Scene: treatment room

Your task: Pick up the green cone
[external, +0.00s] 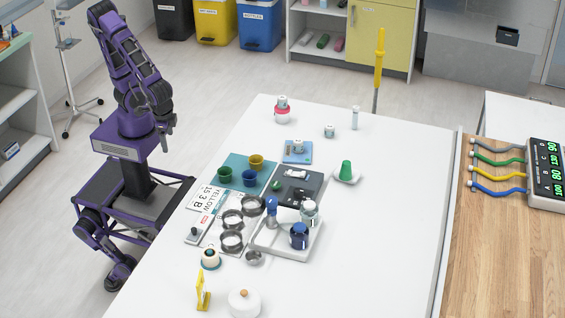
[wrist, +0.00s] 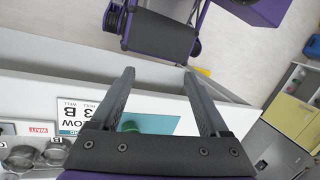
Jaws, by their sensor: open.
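The green cone (external: 346,169) stands upright on a small white dish (external: 347,178) on the right half of the white table. It shows in the external view; I cannot make it out in the wrist view. My gripper (external: 166,141) is beyond the table's left edge, well apart from the cone. In the wrist view my gripper (wrist: 158,74) has its two fingers spread, with nothing between the tips.
Left of the cone, a teal mat (external: 239,161) holds green, yellow and blue cups. A yellow-topped pole (external: 379,60) rises behind the table. The table's right side is mostly clear.

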